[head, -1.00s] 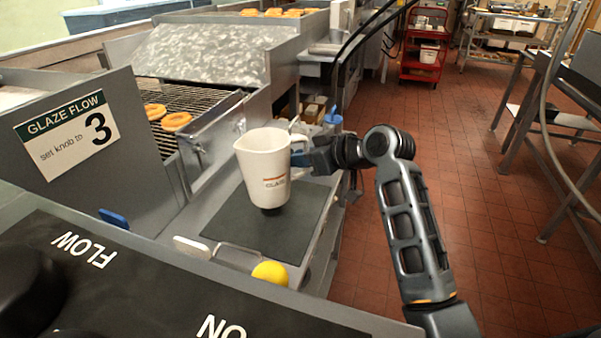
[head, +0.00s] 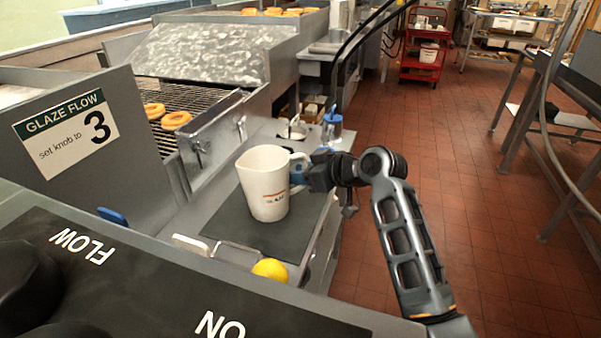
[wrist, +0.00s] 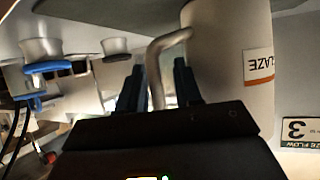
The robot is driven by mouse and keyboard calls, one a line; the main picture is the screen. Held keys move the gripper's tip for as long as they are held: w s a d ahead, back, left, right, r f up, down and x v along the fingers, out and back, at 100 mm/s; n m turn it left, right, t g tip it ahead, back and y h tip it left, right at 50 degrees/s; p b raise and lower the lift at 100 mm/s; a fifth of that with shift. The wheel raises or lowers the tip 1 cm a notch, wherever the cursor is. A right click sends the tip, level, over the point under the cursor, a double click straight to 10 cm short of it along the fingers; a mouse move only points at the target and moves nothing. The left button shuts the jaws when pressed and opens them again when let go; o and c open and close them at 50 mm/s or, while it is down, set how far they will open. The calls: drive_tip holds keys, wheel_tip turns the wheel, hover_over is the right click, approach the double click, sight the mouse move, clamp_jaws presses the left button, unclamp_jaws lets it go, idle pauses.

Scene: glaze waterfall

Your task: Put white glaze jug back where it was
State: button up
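The white glaze jug (head: 265,185) is upright over the dark mat (head: 228,225) in the head view. I cannot tell for sure whether its base touches the mat. My gripper (head: 307,170) is at the jug's handle, on the jug's right side. In the wrist view the jug (wrist: 228,60) appears upside down, with its GLAZE label in view. There its handle (wrist: 155,75) passes between the two dark fingers of my gripper (wrist: 158,85), close on both sides. The head view hides the fingertips partly behind the handle.
A yellow round thing (head: 270,269) and a white block (head: 191,245) lie by the mat's near edge. A blue-topped container (head: 332,122) stands behind the jug. The panel with the GLAZE FLOW sign (head: 68,134) rises at left.

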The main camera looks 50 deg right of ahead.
drive_tip(key=shift+o, duration=0.5)
drive_tip(key=shift+r, duration=0.1)
drive_tip(key=shift+r, duration=0.2)
drive_tip(key=v, duration=1.1)
drive_tip(key=shift+s, duration=0.45)
